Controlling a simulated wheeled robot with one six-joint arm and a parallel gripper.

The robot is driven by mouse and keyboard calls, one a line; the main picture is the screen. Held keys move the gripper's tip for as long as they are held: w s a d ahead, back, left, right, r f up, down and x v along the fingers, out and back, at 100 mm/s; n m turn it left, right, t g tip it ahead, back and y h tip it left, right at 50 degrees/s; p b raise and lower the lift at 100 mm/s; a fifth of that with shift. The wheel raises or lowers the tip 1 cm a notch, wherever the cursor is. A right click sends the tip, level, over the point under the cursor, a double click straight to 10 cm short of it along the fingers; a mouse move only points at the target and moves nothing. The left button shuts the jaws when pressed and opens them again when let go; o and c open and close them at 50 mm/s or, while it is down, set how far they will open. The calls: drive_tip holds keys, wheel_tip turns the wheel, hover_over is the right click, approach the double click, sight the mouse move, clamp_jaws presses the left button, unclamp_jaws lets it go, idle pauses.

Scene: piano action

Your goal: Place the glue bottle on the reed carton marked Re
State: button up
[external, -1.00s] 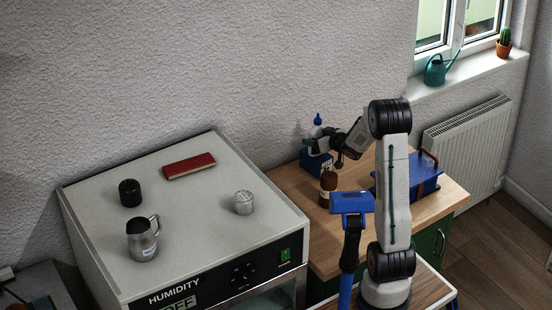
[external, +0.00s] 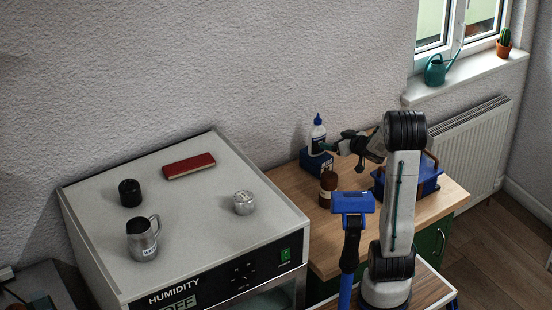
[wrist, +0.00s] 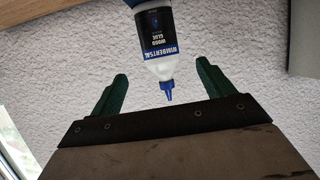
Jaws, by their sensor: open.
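The glue bottle (external: 317,138), white with a dark blue label and a blue pointed cap, stands upright on a blue carton (external: 316,164) at the back left of the wooden worktop. Any marking on the carton is too small to read. In the wrist view, which is upside down, the glue bottle (wrist: 158,45) shows with its cap downward and its label reading wood glue. My gripper (external: 335,147) is open just right of the bottle, apart from it. Its green fingers are spread in the wrist view (wrist: 162,72), with the bottle beyond and between them.
A brown bottle (external: 328,187) stands in front of the carton. A blue case (external: 425,183) lies on the worktop (external: 290,178) to the right, partly behind my arm. The humidity cabinet (external: 190,215) at left bears a mug, a black jar, a red case and a metal shaker.

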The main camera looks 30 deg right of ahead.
drive_tip(key=s+a+r+m+g+h, duration=0.2)
drive_tip(key=s+r+g+h, duration=0.25)
drive_tip(key=s, duration=0.45)
drive_tip(key=s+a+g+y, duration=0.1)
drive_tip(key=s+a+g, duration=0.1)
drive_tip(key=s+a, duration=0.3)
drive_tip(key=s+a+f+g+y, duration=0.1)
drive_tip(key=s+a+g, duration=0.2)
drive_tip(key=s, duration=0.8)
drive_tip(key=s+a+g+y, duration=0.1)
drive_tip(key=s+a+g, duration=0.2)
drive_tip(key=s+a, duration=0.4)
drive_tip(key=shift+s+a+f+n, duration=0.2)
drive_tip(key=shift+s+f+n, duration=0.15)
drive_tip(key=shift+s, duration=0.25)
